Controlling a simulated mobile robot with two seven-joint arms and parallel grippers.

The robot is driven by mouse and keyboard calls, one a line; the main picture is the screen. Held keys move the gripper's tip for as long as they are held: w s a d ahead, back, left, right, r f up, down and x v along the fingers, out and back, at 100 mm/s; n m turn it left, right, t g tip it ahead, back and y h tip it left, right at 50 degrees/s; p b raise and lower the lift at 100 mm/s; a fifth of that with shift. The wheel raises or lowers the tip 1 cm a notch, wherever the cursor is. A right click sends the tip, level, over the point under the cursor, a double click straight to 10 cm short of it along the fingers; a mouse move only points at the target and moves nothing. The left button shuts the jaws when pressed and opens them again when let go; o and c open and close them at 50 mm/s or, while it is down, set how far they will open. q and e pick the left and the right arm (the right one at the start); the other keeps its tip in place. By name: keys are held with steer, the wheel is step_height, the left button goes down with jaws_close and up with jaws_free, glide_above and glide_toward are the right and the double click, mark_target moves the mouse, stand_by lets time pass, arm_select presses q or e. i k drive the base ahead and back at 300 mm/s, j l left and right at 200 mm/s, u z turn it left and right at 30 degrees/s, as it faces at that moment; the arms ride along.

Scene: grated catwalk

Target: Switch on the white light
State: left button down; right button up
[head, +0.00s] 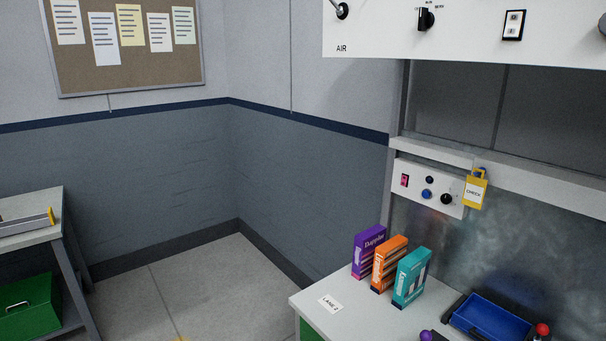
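No lit white lamp can be made out. A small white control panel (415,194) is on the back wall above the bench. It carries a red rocker switch (405,180), a blue button (427,194), a small dark knob (430,180) and a black knob (447,199). A larger white overhead panel (460,42) at the upper right is marked AIR. It has a lever (342,11), a black rotary knob (425,19) and a black-framed rocker switch (514,25). I cannot tell which control belongs to the white light. Neither gripper is in view.
A yellow CHECK tag (475,190) hangs beside the small panel. Purple (368,250), orange (388,264) and teal (411,279) boxes stand on the bench (345,316) below. A blue tray (490,319) is at right. Another table (38,206) stands left; the floor between is clear.

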mark_target(513, 29)
steer(key=k+l+z, duration=0.2)
steer(key=l, duration=0.15)
steer(key=k+l+z, duration=0.15)
steer(key=l, duration=0.2)
steer(key=k+l+z, duration=0.2)
steer(key=l, duration=0.2)
steer(key=k+l+z, duration=0.2)
steer(key=l, duration=0.2)
steer(key=i, duration=0.1)
